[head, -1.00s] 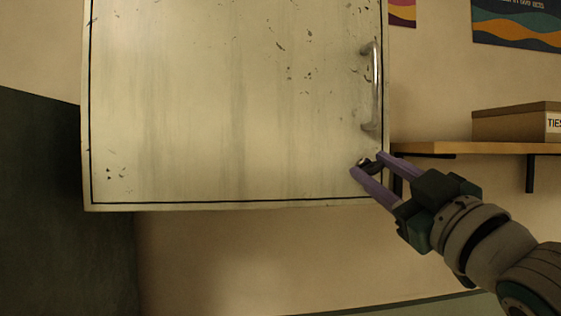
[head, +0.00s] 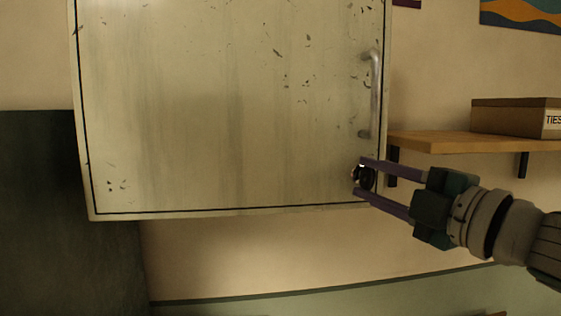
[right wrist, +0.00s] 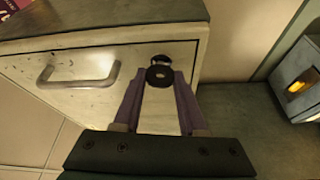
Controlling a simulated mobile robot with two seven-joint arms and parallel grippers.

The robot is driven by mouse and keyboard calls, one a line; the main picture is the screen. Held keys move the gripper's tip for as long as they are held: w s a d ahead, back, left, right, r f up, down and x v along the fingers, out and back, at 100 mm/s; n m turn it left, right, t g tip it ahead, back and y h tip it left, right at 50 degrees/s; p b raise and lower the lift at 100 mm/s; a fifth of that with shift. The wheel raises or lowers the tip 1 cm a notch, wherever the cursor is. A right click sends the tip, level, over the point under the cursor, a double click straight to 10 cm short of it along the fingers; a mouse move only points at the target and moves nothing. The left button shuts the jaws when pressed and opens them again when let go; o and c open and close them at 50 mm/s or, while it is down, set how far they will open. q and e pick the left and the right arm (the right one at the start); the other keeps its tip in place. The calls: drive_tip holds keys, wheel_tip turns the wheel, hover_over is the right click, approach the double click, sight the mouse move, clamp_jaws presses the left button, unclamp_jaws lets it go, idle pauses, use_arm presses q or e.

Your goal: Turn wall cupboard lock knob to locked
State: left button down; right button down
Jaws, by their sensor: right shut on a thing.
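The wall cupboard (head: 225,110) has a pale, scuffed door with a dark border line, and the door looks shut. The dark round lock knob (head: 367,178) sits near the door's lower right corner, below the metal handle (head: 376,95). My right gripper (head: 360,176) reaches in from the right, its purple fingers on either side of the knob, shut on it. In the right wrist view the knob (right wrist: 160,76) lies between the fingertips, with a pale round plate just beyond it. The fingers partly cover the knob, and I cannot read its lock position. My left gripper is out of view.
A wooden shelf (head: 450,142) with a labelled box (head: 515,117) is on the wall right of the cupboard, close above my right gripper. A dark panel (head: 60,210) stands at the left. Bare wall lies below the cupboard.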

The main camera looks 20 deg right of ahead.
drive_tip(key=shift+n+g+p, duration=0.4)
drive_tip(key=shift+n+p, duration=0.35)
drive_tip(key=shift+n, duration=0.15)
drive_tip(key=shift+c, duration=2.3)
unclamp_jaws()
drive_tip(key=shift+s, duration=0.1)
drive_tip(key=shift+s+f, duration=0.1)
drive_tip(key=shift+s, duration=0.15)
drive_tip(key=s+d+b, duration=0.1)
drive_tip(key=s+b, duration=0.3)
drive_tip(key=s, duration=0.5)
drive_tip(key=shift+d, duration=0.25)
